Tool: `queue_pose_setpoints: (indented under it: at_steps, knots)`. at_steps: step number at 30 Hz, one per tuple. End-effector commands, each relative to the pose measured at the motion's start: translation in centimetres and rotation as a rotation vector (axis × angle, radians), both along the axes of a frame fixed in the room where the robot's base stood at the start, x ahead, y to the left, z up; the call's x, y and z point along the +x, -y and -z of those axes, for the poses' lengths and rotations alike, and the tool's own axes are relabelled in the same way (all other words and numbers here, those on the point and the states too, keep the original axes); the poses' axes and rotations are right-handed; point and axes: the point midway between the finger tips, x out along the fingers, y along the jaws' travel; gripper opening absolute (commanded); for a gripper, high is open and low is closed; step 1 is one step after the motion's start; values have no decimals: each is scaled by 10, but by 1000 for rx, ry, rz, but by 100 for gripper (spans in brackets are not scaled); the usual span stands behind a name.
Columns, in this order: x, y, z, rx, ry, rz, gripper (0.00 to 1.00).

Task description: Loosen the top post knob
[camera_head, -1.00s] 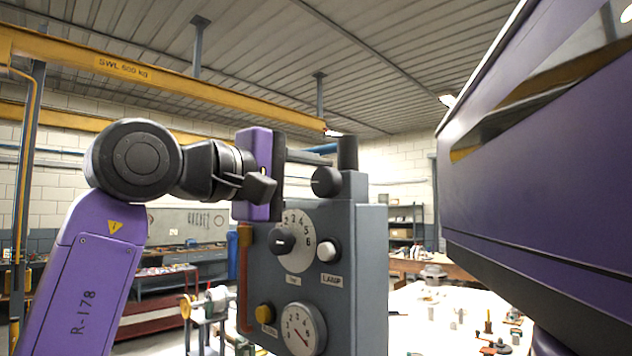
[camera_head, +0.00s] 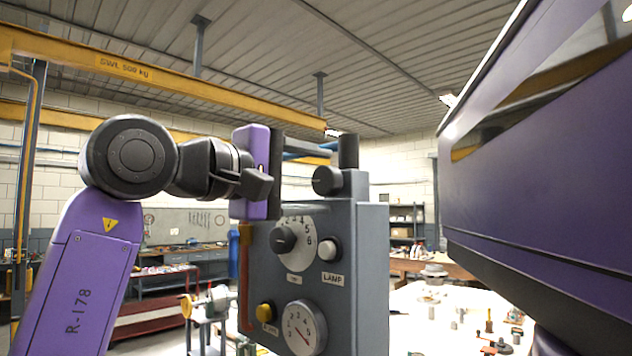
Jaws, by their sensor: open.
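One grey finger shows, reaching right past the jaw mount above the knob's level; the other is hidden. I see no finger touching the knob, and a gap shows between the jaw mount and the knob.
The casing front carries a black dial knob (camera_head: 283,239), a white lamp button (camera_head: 329,249), a yellow button (camera_head: 266,312) and a lower gauge (camera_head: 304,328). A large purple body fills the right side. Tables with small parts stand behind.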

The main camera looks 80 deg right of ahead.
Motion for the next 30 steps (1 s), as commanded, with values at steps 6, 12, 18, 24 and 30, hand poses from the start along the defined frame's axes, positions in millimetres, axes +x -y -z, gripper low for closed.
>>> queue_pose_setpoints:
  at_steps: [6,12,18,24,30]
  knots:
    - [19,-28,3,-1,-3,-4,64]
    - [33,-53,2,0,-1,-2,64]
    - [39,-63,1,0,-1,-1,64]
    - [39,-63,0,0,-1,-1,64]
    - [39,-63,0,0,-1,-1,64]
